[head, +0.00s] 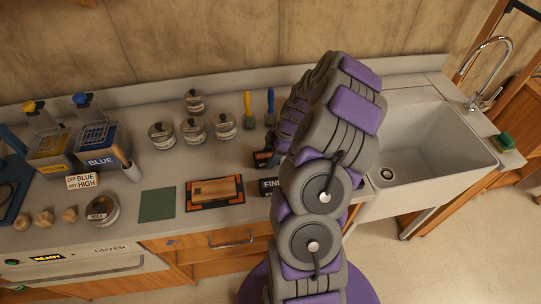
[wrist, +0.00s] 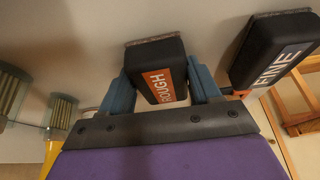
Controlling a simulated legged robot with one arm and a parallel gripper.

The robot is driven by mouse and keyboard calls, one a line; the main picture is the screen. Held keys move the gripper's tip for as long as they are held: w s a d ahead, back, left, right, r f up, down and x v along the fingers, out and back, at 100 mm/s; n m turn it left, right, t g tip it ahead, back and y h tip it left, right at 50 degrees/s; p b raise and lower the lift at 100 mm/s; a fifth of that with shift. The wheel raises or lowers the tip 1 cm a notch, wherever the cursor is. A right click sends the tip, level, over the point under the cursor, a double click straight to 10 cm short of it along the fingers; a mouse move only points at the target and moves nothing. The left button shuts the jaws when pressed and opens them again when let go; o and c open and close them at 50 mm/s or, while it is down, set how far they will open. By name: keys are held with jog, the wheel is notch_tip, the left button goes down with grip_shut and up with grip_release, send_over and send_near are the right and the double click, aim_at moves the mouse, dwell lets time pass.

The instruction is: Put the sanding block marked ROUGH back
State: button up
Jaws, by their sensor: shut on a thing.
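The sanding block marked ROUGH (wrist: 160,80) is black with an orange label and a brown abrasive face. It sits between the two blue fingers of my gripper (wrist: 162,88), which is shut on it. In the head view a small part of the ROUGH block (head: 263,158) shows left of my arm; my arm hides the gripper there. I cannot tell whether the block touches the counter. A second black block marked FINE (wrist: 275,55) is apart from it, to the right in the wrist view; it also shows nearer the counter's front edge in the head view (head: 269,186).
Left of FINE are an orange-edged tray (head: 190,207) with a wooden piece and a green sheet (head: 157,204). Two brushes (head: 248,110) and several lidded tins (head: 194,131) stand behind. A sink (head: 430,145) is right of my arm. Blue (head: 104,160) and yellow tubs stand left.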

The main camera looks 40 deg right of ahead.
jog(key=shift+d, duration=0.2)
jog(key=o, duration=1)
jog(key=shift+a, duration=0.15)
